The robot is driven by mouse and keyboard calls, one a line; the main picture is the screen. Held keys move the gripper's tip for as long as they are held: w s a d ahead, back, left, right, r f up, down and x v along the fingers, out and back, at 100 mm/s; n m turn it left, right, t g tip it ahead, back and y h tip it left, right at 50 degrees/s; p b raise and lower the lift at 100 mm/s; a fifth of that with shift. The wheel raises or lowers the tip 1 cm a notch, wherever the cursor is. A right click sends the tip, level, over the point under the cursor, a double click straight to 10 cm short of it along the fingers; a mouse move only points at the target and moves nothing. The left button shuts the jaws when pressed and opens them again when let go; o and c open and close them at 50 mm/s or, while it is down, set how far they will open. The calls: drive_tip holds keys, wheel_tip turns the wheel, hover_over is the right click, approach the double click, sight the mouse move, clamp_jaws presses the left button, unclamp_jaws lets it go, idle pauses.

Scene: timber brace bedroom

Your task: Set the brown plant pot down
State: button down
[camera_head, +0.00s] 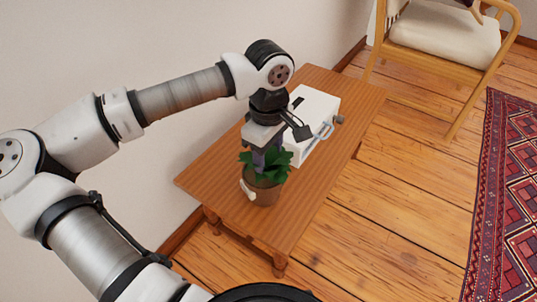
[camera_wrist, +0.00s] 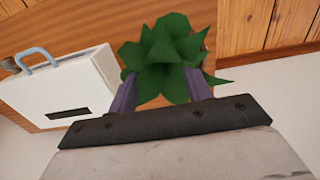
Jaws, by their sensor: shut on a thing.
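The brown plant pot (camera_head: 264,193) holds a green leafy plant (camera_head: 268,167) and is upright at the near part of the wooden table (camera_head: 325,82). I cannot tell whether its base touches the tabletop. My gripper (camera_head: 265,160) comes down from above and is shut on the pot, its fingers among the leaves. In the wrist view the leaves (camera_wrist: 167,52) fill the space between and beyond the two purple-grey fingers and hide most of the pot.
A white toaster-like box (camera_head: 312,118) with a handle stands on the table just behind the pot. A wall runs along the table's left side. A wooden chair (camera_head: 445,35) and a red rug (camera_head: 505,190) are to the right. The tabletop's near end is clear.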

drive_tip(key=shift+f, duration=0.15)
drive_tip(key=c, duration=0.6)
unclamp_jaws()
drive_tip(key=shift+c, duration=0.2)
wheel_tip(320, 180, up, 12)
drive_tip(key=p, duration=0.4)
drive_tip(key=shift+r, duration=0.2)
